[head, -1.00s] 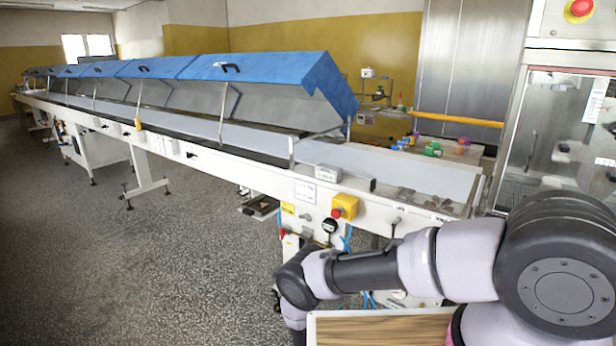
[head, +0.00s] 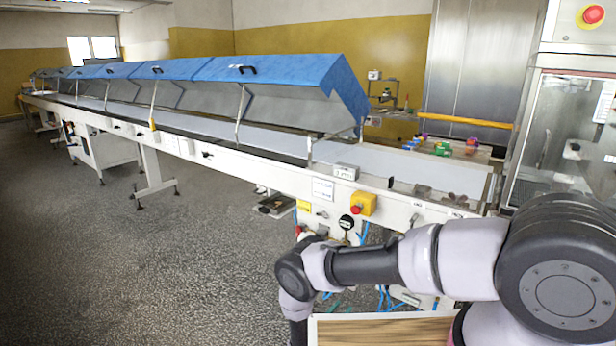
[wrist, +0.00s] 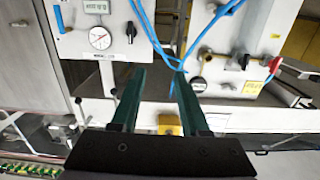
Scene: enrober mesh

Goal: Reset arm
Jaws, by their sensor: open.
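My gripper (wrist: 158,105) shows in the wrist view with its two dark green fingers apart and nothing between them. It faces the white machine panel (wrist: 225,60), which appears upside down there with a round gauge and blue hoses. In the head view my arm is folded low at the right, and the gripper itself is out of sight below the frame. The long conveyor (head: 385,165) with raised blue covers (head: 275,75) stands beyond my arm.
A wooden board (head: 385,330) with a pale edge lies low in front of me. A yellow box with a red button (head: 362,204) sits on the conveyor's side. A glass-fronted cabinet (head: 570,130) stands at the right. The grey floor (head: 150,270) at the left is clear.

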